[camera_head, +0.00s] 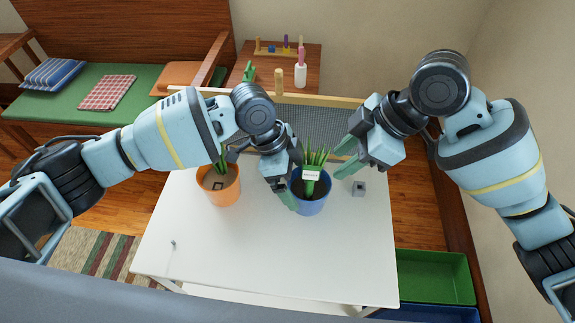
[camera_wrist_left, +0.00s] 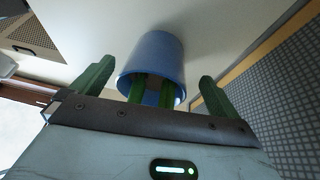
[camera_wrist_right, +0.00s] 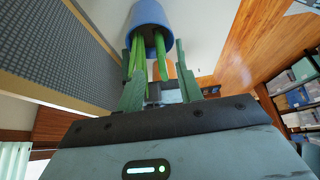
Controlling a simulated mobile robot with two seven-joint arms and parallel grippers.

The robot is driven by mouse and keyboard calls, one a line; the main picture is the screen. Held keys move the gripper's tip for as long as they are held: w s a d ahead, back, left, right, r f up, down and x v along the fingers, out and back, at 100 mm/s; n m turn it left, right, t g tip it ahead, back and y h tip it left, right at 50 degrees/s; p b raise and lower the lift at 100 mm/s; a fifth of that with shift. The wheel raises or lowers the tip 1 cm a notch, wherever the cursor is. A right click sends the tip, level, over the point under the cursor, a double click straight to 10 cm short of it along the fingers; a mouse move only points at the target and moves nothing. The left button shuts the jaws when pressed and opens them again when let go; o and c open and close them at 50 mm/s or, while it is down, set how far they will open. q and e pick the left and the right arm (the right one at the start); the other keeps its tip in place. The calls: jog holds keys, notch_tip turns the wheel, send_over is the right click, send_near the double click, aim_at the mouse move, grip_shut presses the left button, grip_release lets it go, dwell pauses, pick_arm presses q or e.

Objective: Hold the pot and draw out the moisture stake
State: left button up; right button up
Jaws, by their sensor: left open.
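The blue pot (camera_head: 313,206) stands upright on the white table with a spiky green plant in it. The moisture stake (camera_head: 311,174), green with a white label, stands in the pot among the leaves. My left gripper (camera_head: 291,182) is open at the pot's left side. In the left wrist view the blue pot (camera_wrist_left: 152,55) shows between and beyond its spread fingers. My right gripper (camera_head: 338,159) is open, right of the plant and apart from the stake. The right wrist view shows the blue pot (camera_wrist_right: 150,14) and leaves beyond its parted fingers. The stake's lower part is hidden.
An orange pot (camera_head: 222,192) with a plant stands left of the blue one. A small grey block (camera_head: 359,188) lies right of it. The white table (camera_head: 260,250) is mostly clear in front. A green bin (camera_head: 435,277) stands at lower right.

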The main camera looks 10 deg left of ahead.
aim_at(298, 194)
pick_arm(q)
jog(key=shift+x, duration=1.8)
jog(key=c, duration=1.2)
jog(key=shift+o, duration=0.2)
jog(key=shift+s+f, duration=0.1)
jog(key=shift+s+f, duration=0.2)
jog(key=o, duration=0.9)
jog(key=shift+c, duration=0.2)
jog(key=o, duration=0.3)
jog(key=shift+w+r, duration=0.1)
jog(key=shift+w, duration=0.05)
jog(key=shift+r, duration=0.15)
